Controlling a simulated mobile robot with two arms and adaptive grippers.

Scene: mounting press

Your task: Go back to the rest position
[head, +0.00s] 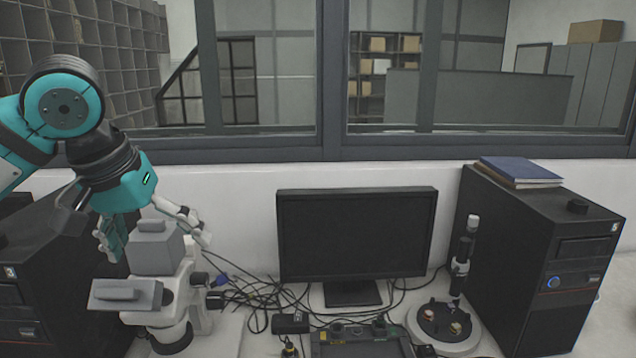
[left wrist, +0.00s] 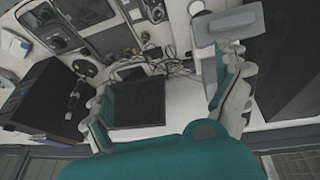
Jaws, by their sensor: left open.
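In the left wrist view the open fingers (left wrist: 160,90) frame the monitor and desk, and a grey block (left wrist: 228,24) shows beyond the right finger. My right gripper is in neither view.
A black monitor (head: 357,235) stands mid-desk with loose cables (head: 262,300) to its left. A black computer tower (head: 535,255) carrying a blue book (head: 520,171) stands at right, beside a round-based device (head: 445,325). Another dark tower (head: 60,285) is at left. A window wall (head: 400,147) lies behind.

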